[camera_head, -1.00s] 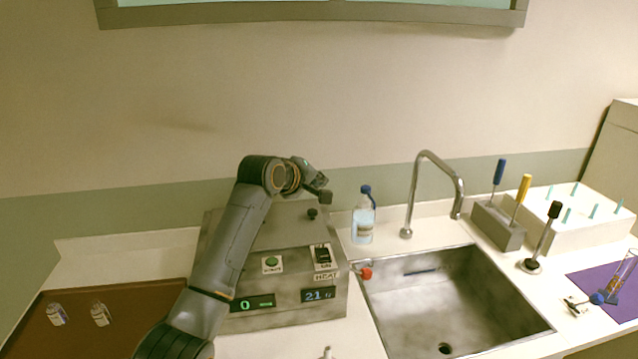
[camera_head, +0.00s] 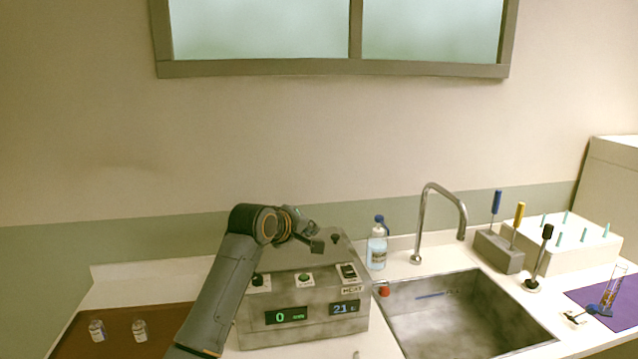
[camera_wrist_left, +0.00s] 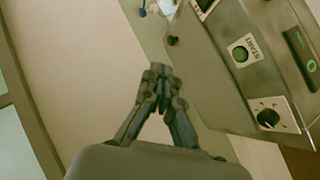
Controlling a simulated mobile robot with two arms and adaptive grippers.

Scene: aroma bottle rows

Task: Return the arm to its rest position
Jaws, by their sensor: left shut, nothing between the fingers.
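My left arm comes in from the bottom left in the head view, and its gripper (camera_head: 316,245) hangs above the grey heating machine (camera_head: 300,333). In the left wrist view the gripper's fingers (camera_wrist_left: 158,72) are together with nothing between them. The machine (camera_wrist_left: 222,95) lies to the right of the fingers there, with its green START button and a black knob in sight. The fingers look apart from it. My right gripper is not in view.
Two small bottles (camera_head: 139,331) stand on a brown tray (camera_head: 117,318) at the left. A blue-capped bottle (camera_head: 377,250), a sink (camera_head: 450,325) with a tap (camera_head: 462,210), a tool block (camera_head: 497,252) and a white peg rack (camera_head: 580,248) are to the right. Wall space above the arm is free.

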